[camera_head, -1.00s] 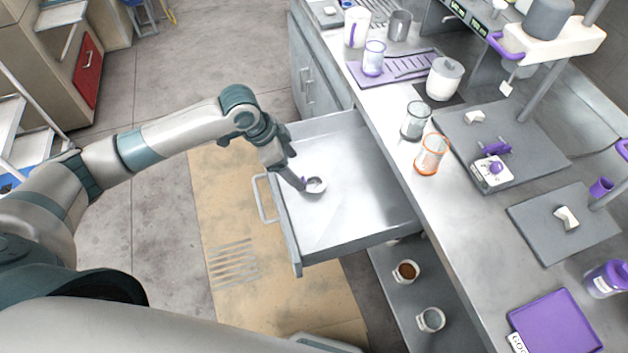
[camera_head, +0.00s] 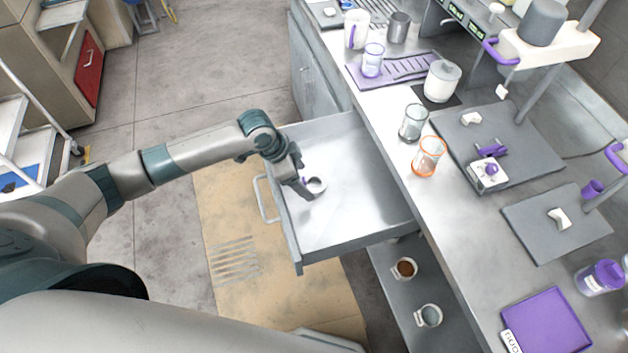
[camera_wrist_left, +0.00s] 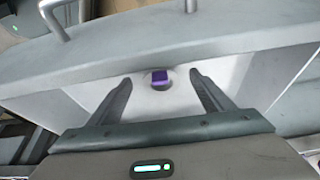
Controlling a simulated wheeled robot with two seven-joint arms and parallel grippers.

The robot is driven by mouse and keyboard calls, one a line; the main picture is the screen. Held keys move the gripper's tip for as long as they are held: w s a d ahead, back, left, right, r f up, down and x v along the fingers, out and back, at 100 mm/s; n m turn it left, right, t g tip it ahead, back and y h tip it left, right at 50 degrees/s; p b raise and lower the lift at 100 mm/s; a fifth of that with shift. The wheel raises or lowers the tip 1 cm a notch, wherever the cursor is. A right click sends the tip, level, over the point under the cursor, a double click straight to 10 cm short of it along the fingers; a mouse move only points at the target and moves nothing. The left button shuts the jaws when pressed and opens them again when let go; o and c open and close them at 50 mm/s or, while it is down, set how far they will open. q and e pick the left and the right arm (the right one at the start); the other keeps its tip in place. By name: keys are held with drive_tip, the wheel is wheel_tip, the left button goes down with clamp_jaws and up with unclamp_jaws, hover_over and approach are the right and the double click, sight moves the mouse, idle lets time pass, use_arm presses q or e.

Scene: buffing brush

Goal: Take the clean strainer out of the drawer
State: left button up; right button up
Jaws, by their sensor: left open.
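The strainer (camera_head: 316,186) is a small round pale piece lying in the open drawer (camera_head: 350,215), near the drawer's front panel. In the left wrist view the strainer shows a purple part (camera_wrist_left: 160,77) and a dark end, partly against the front panel. My left gripper (camera_head: 309,194) reaches down into the drawer just beside the strainer and partly covers it in the head view. In the left wrist view its fingers (camera_wrist_left: 166,88) are spread apart, with the purple part between and beyond the tips. My right gripper is not in view.
The drawer handle (camera_head: 264,199) sticks out from the front panel. The counter (camera_head: 440,215) holds an orange-rimmed glass (camera_head: 429,156), another glass (camera_head: 413,122) and a purple tray (camera_head: 545,325). A lower shelf (camera_head: 400,290) holds two small cups. The drawer is otherwise empty.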

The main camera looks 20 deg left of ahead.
use_arm(q)
drive_tip(key=shift+w+d+f, duration=0.15)
drive_tip(key=shift+d+f, duration=0.1)
drive_tip(key=shift+f, duration=0.4)
drive_tip(key=c, duration=1.1)
